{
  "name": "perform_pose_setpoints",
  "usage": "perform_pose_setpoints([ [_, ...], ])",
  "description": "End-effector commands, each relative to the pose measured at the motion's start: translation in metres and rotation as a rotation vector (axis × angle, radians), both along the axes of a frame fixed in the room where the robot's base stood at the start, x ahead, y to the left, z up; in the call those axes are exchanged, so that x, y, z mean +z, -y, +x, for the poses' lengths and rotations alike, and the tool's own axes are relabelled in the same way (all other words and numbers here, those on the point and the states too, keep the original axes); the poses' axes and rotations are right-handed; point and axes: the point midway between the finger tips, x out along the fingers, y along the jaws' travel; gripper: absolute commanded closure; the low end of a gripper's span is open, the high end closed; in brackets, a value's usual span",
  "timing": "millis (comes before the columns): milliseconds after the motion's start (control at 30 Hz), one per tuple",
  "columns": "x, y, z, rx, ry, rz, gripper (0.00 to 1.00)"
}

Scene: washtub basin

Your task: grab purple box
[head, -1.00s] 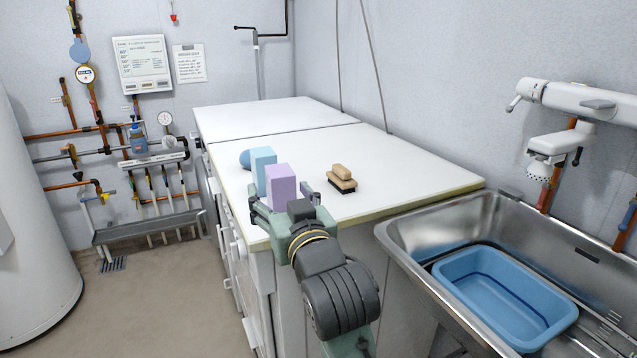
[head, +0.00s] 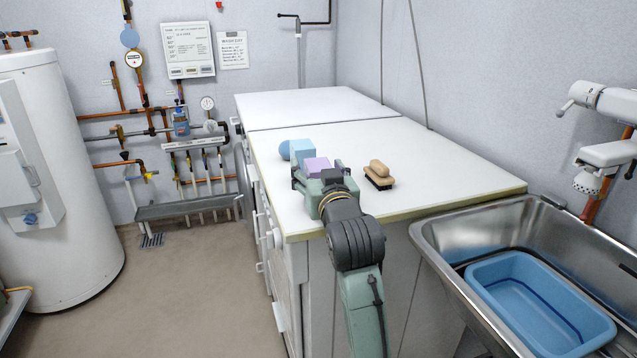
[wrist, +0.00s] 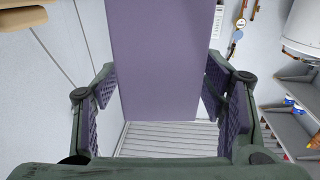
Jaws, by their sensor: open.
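The purple box (head: 317,166) stands on the white counter, partly hidden behind my gripper in the head view. In the wrist view the purple box (wrist: 165,60) is upright and lies between the two open fingers. My gripper (head: 320,180) is open at the counter's near left part. In the wrist view its fingers (wrist: 162,92) stand on either side of the box, with a visible gap at the left finger and a narrower one at the right.
A light blue box (head: 302,147) and a blue rounded object (head: 284,150) are just behind the purple box. A wooden brush (head: 379,174) lies to the right on the counter (head: 440,170). A sink (head: 440,232) with a blue basin (head: 540,300) is at right.

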Motion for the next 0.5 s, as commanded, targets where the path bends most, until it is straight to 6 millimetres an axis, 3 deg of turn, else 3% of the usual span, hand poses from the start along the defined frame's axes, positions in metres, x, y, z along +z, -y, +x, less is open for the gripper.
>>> perform_pose_setpoints([
  [233, 0.0, -0.0004, 0.0012, 0.0, 0.001, 0.0, 0.36],
  [500, 0.0, -0.0002, 0.001, 0.0, 0.001, 0.0, 0.54],
])
